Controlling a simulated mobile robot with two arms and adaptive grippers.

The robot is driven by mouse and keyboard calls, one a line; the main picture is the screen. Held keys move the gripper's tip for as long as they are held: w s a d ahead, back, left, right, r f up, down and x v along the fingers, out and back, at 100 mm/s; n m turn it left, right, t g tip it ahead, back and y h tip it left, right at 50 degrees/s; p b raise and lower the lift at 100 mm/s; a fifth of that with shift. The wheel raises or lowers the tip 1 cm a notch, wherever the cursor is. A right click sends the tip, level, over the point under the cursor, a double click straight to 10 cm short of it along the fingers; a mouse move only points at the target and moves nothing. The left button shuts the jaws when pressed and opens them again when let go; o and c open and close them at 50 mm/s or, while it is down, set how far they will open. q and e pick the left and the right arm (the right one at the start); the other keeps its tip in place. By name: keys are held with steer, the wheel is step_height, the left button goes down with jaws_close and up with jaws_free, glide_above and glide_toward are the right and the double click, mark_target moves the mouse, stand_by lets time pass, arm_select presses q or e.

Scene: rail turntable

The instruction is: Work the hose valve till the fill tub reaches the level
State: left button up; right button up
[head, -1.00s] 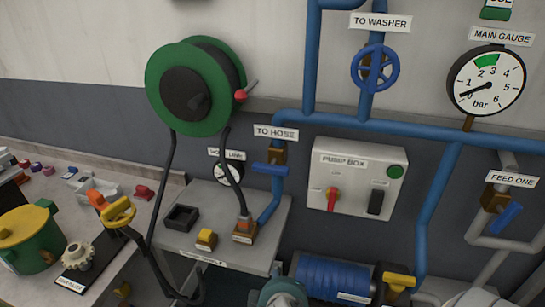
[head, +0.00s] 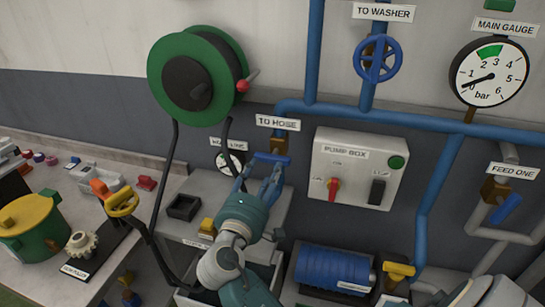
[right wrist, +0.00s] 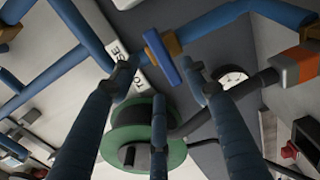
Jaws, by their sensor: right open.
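The blue lever (head: 272,158) of the hose valve sits under the TO HOSE sign (head: 277,122) on a brass body and lies roughly level. It also shows in the right wrist view (right wrist: 168,58). My right gripper (head: 257,180) is open and empty just below the lever; its fingers (right wrist: 160,82) point up toward it, and I cannot tell whether one touches it. A pale box rim (head: 277,262) shows partly behind my right arm; I cannot tell whether it is the fill tub, and its level is hidden. My left gripper is not in view.
A green hose reel (head: 197,84) hangs at upper left. A yellow-handled nozzle (head: 122,203) is on the left bench. The pump box (head: 357,168) with a red switch is right of the valve. The main gauge (head: 491,72) reads low. Blue pipes cross the wall.

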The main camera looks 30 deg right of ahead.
mark_target(272, 156)
steer(key=x, duration=0.8)
steer(key=shift+a+f, duration=0.1)
jaws_close()
steer(key=n+p, duration=0.3)
steer(key=shift+a+r, duration=0.1)
steer(key=shift+r, duration=0.15)
steer(key=shift+w+f+n+p, duration=0.1)
steer(key=shift+f+n+p, duration=0.15)
steer(key=shift+n+p, duration=0.3)
jaws_free()
